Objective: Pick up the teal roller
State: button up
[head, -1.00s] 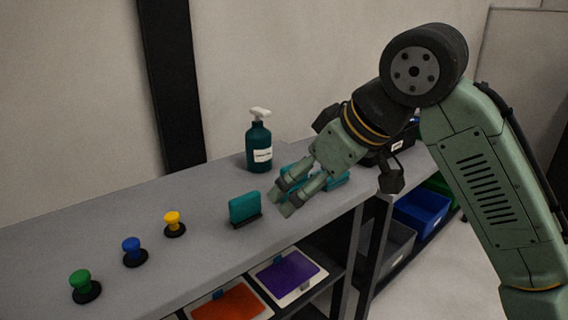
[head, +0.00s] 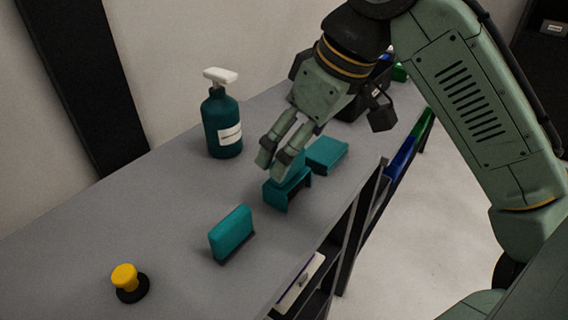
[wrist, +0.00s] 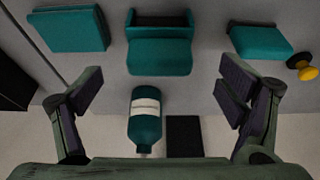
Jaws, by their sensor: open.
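Three teal items lie in a row on the grey bench. The middle one, a two-part teal piece with a dark recess and side ends (head: 288,191), seems to be the teal roller, though its shape is partly hidden by my fingers in the head view. In the wrist view the teal roller (wrist: 160,55) lies ahead of my gripper, between the lines of its spread fingers. My gripper (head: 272,167) is open and empty, pointing down just over the roller. Whether the fingertips touch it, I cannot tell.
An upright teal block (head: 231,234) stands nearer and a flat teal block (head: 326,153) lies farther along. A teal spray bottle (head: 222,122) stands behind, by the wall. A yellow knob (head: 126,279) is at lower left. The bench (head: 170,220) drops off at its right edge.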

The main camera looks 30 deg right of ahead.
aim_at(274, 193)
jog(key=x, duration=0.7)
jog(key=shift+w+f+p, duration=0.1)
jog(key=shift+f+p, duration=0.1)
jog(key=shift+p, duration=0.2)
jog(key=shift+c, duration=0.4)
jog(key=c, duration=1.2)
